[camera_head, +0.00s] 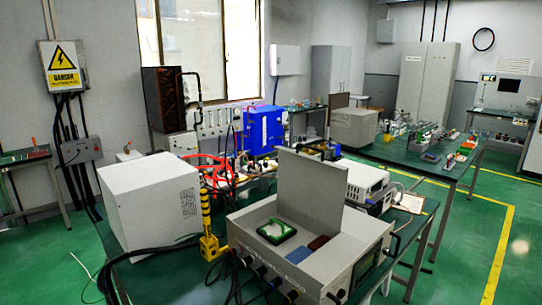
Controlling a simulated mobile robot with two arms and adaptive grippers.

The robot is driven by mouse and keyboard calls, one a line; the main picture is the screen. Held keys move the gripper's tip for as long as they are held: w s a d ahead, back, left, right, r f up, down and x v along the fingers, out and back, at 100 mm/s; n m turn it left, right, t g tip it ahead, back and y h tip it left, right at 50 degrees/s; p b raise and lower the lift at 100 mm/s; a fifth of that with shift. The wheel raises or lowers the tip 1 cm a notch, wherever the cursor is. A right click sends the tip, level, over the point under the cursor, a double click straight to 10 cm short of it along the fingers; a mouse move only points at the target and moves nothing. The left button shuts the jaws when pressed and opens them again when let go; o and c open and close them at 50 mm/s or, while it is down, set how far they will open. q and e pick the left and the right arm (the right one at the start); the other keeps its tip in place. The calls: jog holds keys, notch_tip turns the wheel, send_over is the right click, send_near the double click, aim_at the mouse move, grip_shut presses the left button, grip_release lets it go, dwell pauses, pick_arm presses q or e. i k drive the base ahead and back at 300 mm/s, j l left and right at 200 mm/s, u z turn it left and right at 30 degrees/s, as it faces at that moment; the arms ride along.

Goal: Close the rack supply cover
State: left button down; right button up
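The rack supply is a grey box (250,240) near the front edge of the green table. Its cover (308,190) is a flat grey panel that stands upright along the back of the box, so the top is open. Inside the open top I see a green-framed part (276,231), a blue block (298,254) and a dark red block (319,242). A dark screen (366,264) and a handle are on its right-hand side. Neither of my grippers is in view.
A large white box (150,203) stands left of the supply, with a yellow and black post (208,226) between them. Black cables hang at the front. A white instrument (362,180) and a blue device (263,128) stand behind. Green floor (465,225) is free at the right.

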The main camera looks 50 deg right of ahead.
aim_at(315, 187)
jog(key=z, duration=1.8)
